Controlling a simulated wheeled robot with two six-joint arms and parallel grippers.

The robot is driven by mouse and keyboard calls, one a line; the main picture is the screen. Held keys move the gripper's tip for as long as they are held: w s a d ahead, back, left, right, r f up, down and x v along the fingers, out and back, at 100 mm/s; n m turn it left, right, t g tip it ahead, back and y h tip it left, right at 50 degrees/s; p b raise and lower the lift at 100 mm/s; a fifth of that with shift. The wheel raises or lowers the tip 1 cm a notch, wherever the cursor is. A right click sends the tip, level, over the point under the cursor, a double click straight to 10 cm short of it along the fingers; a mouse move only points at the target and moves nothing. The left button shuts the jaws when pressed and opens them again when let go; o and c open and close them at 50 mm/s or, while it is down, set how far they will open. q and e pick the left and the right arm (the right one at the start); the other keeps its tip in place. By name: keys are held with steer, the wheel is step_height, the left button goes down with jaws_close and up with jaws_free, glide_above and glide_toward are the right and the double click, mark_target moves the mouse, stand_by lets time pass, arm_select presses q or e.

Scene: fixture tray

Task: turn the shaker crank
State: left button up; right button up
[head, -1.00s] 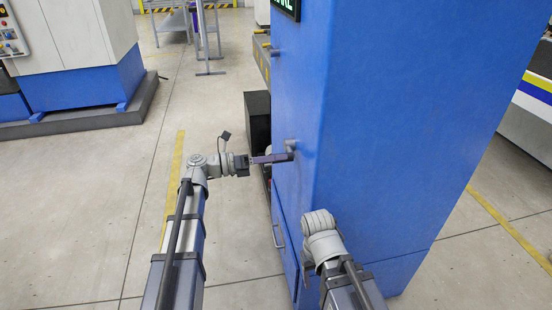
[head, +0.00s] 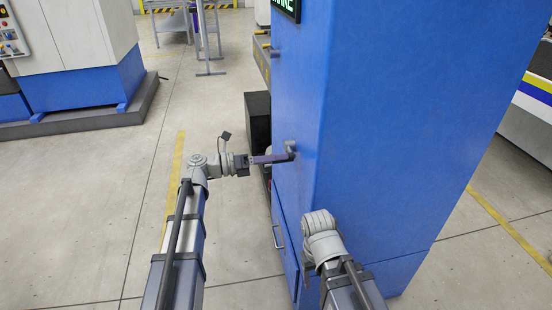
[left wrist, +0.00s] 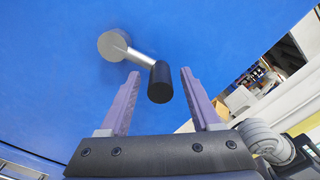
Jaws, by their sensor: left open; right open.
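The shaker crank shows in the left wrist view with a round silver hub (left wrist: 112,45), a silver arm and a black handle (left wrist: 159,82). It sits on the side of the blue cabinet (head: 400,130); in the head view the crank (head: 291,146) is small and partly hidden by my left fingers. My left gripper (head: 283,157) is open, pointing at the cabinet. In the left wrist view its purple fingers (left wrist: 160,72) stand either side of the black handle, with gaps on both sides. My right gripper (head: 307,273) is low in front of the cabinet, mostly hidden behind its wrist.
A handle (head: 279,236) sticks out low on the cabinet's side. A black box (head: 257,118) stands behind my left gripper. A white and blue machine (head: 85,60) is at far left. The floor left of my left arm is clear.

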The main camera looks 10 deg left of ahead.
arm_select(q)
steer(key=v, duration=0.8)
